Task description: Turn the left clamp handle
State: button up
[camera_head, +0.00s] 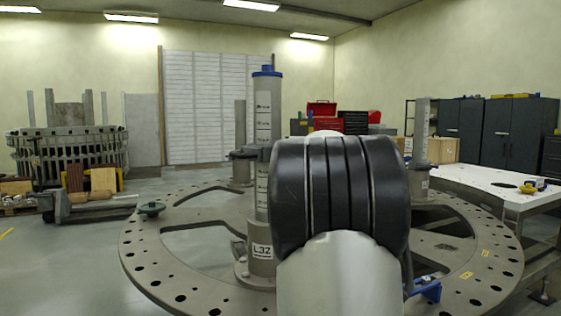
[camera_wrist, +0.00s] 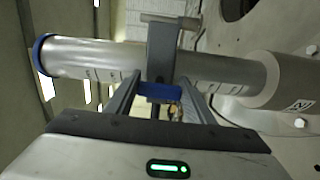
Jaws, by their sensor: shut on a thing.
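The left column (camera_head: 263,120), grey with a blue cap and scale marks, stands on the turret plate labelled L32 at its base. It lies sideways across the wrist view (camera_wrist: 90,60). A grey clamp (camera_wrist: 162,50) wraps around it, with a short bar at its top. My gripper (camera_wrist: 161,88) is at the clamp, its two fingers closed on the blue clamp handle (camera_wrist: 160,93) between them. In the head view my arm hides the gripper and the handle; only part of the clamp (camera_head: 257,153) shows beside my arm.
The round turret plate (camera_head: 150,254) has many holes and large cut-outs. Another column (camera_head: 421,130) stands behind right, and one more (camera_head: 240,125) behind left. A blue fixture (camera_head: 426,291) sits close right of my arm. A white table (camera_head: 490,182) stands at right.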

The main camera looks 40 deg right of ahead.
jog(key=shift+n, duration=0.3)
jog(key=o, duration=1.1)
jog(key=shift+c, duration=0.2)
jog(key=shift+s+a, duration=0.1)
